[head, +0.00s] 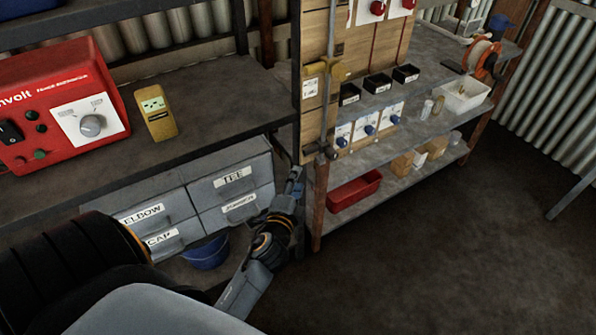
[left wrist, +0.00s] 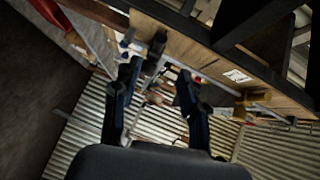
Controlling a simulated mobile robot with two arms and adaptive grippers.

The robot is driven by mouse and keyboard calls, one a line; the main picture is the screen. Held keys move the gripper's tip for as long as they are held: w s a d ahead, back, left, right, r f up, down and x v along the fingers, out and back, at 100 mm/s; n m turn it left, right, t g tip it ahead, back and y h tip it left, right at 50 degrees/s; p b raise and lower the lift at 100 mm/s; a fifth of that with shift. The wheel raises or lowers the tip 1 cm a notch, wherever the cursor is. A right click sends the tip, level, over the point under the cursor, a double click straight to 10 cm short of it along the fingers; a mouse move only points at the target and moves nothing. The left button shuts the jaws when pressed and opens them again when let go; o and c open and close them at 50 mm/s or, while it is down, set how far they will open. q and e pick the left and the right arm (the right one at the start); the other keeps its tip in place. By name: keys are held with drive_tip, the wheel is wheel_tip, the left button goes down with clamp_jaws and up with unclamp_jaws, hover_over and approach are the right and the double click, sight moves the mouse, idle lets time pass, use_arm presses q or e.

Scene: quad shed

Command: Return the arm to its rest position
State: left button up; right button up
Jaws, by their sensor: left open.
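My left arm comes in from the left in the head view, and its gripper (head: 296,183) is in front of the shelf post, just right of the grey drawer unit (head: 185,200). In the left wrist view the two dark fingers of the gripper (left wrist: 157,78) stand apart, with no object held between them. Beyond the fingers are a wooden board (left wrist: 205,62) and corrugated metal wall (left wrist: 155,125). My right gripper is in neither view.
The drawers carry labels such as ELBOW, CAP and TEE. Above them stand a red power unit (head: 60,105) and a yellow meter (head: 157,112). A rod with a yellow clamp (head: 341,69) is close by. A red tray (head: 354,192) lies low.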

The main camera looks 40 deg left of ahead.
use_arm(q)
drive_tip(key=s+d+f+n+g+h, duration=0.1)
drive_tip(key=s+d+f+g+h, duration=0.2)
drive_tip(key=f, duration=0.7)
drive_tip(key=s+d+f+n+g+p, duration=0.1)
drive_tip(key=s+d+f+n, duration=0.3)
drive_tip(key=f, duration=0.6)
drive_tip(key=s+d+f+m+g+h, duration=0.1)
drive_tip(key=s+d+f+g+h, duration=0.3)
drive_tip(key=f, duration=0.6)
drive_tip(key=s+f+n+g, duration=0.2)
drive_tip(key=s+f, duration=0.3)
drive_tip(key=s, duration=0.5)
drive_tip(key=s+f+n+g+p, duration=0.1)
drive_tip(key=s+f, duration=0.4)
drive_tip(key=s, duration=0.5)
drive_tip(key=s+f+n+g, duration=0.2)
drive_tip(key=s+f, duration=0.3)
drive_tip(key=s, duration=0.5)
drive_tip(key=shift+a+f+n+g+y, duration=0.3)
drive_tip(key=shift+a+g+y, duration=0.1)
drive_tip(key=shift+g, duration=0.2)
